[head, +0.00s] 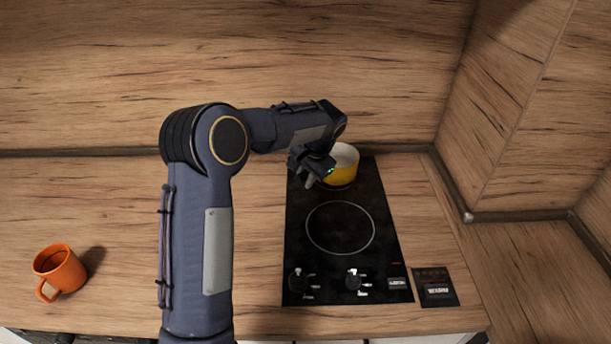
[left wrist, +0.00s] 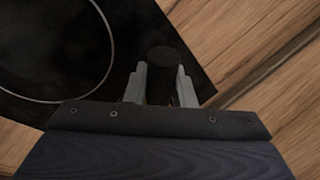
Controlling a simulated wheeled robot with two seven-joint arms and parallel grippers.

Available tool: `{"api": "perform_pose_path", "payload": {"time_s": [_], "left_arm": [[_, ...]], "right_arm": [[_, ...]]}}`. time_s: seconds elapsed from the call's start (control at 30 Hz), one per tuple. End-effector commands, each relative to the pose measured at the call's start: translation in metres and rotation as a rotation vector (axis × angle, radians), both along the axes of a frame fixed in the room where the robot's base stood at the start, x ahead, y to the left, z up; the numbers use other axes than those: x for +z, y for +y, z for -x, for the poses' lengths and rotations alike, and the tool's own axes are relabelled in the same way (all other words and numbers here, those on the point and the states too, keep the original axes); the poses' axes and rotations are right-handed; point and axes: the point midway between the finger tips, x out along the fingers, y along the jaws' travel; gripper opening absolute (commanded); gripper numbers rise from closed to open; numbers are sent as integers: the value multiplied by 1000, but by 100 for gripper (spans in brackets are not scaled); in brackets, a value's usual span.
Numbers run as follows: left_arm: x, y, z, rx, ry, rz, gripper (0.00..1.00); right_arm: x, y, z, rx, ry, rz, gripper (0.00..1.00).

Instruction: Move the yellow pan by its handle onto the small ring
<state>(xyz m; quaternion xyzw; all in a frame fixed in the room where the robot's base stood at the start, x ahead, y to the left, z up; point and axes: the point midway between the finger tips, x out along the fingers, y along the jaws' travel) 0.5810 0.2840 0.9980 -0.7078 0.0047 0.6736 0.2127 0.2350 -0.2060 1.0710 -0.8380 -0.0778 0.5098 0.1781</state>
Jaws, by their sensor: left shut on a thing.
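The yellow pan (head: 345,168), with a pale inside, is at the back of the black hob, over the area behind the large ring (head: 340,228). My left gripper (head: 318,172) is at the pan's left side, shut on its dark handle (left wrist: 164,62), which stands between the two grey fingers in the left wrist view. The small ring is mostly or wholly hidden by the pan and gripper. I cannot tell whether the pan touches the hob or is slightly above it. My right gripper is not in view.
The hob (head: 378,215) has knobs (head: 353,278) along its front edge. An orange mug (head: 60,270) stands at the far left of the wooden worktop (head: 115,210). A small dark panel (head: 436,288) lies right of the hob. The splashback (head: 230,60) is close behind the pan.

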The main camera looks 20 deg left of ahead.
Motion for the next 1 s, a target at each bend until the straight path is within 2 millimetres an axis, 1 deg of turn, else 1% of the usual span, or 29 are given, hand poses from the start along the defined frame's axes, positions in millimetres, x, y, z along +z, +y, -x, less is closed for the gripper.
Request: {"api": "perform_pose_path", "payload": {"time_s": [0.23, 0.27, 0.4, 0.43, 0.77, 1.0], "left_arm": [[0, 0, 0, -1, -2, 0, 0], [0, 0, 0, -1, -2, 0, 27], [0, 0, 0, 0, -1, 0, 45], [0, 0, 0, 0, -1, 0, 48], [-3, 1, 3, -1, 5, 0, 48], [-2, 4, 14, 0, 3, -1, 48]], "right_arm": [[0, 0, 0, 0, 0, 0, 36], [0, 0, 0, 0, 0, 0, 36], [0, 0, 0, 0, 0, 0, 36], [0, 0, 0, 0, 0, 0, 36], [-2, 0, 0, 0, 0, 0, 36], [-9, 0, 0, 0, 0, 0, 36]]}}
